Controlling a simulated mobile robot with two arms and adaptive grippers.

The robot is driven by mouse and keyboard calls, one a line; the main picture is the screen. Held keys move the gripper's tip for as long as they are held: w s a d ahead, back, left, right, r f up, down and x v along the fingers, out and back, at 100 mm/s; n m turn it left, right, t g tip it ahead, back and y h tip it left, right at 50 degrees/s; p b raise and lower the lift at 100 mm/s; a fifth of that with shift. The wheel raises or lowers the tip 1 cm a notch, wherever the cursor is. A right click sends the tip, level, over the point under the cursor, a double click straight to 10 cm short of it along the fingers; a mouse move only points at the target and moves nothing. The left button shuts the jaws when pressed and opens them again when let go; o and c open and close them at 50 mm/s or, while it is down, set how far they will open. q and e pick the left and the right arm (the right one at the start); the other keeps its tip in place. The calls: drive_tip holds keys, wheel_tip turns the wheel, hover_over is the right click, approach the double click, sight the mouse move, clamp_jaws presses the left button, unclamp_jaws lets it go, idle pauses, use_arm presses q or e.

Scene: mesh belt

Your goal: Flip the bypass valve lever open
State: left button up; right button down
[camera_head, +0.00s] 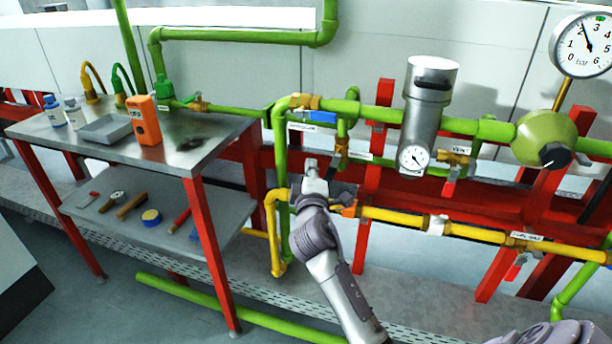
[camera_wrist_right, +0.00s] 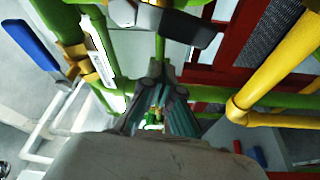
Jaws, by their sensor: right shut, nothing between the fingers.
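My right gripper (camera_head: 312,168) is shut and empty, in front of the green pipework left of the middle in the head view. Its closed fingers also show in the right wrist view (camera_wrist_right: 155,80). A brass valve (camera_head: 341,147) on the short green bypass pipe, with a white label to its right, is just above and right of the fingertips. I cannot read that label or make out its lever clearly. Another brass valve (camera_head: 305,101) is higher on the green pipe. A blue lever (camera_wrist_right: 38,48) on a brass valve shows at the left in the wrist view. My left gripper is not in view.
A yellow pipe (camera_head: 390,215) runs to the right below the gripper. A silver filter housing (camera_head: 427,100) and a red frame (camera_head: 374,180) stand right of the gripper. A metal bench (camera_head: 215,127) carrying a tray and an orange device is at the left.

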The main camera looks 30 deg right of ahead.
sight(333, 168)
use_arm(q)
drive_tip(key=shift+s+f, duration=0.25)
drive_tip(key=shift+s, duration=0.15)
use_arm(e)
drive_tip(key=shift+s+d+f, duration=0.15)
drive_tip(key=shift+s+d, duration=0.25)
drive_tip(key=shift+s, duration=0.15)
drive_tip(key=shift+s+d+f, duration=0.15)
drive_tip(key=shift+s+d, duration=0.25)
drive_tip(key=shift+s, duration=0.1)
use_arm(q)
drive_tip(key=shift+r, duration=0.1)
use_arm(e)
drive_tip(key=shift+s, duration=0.1)
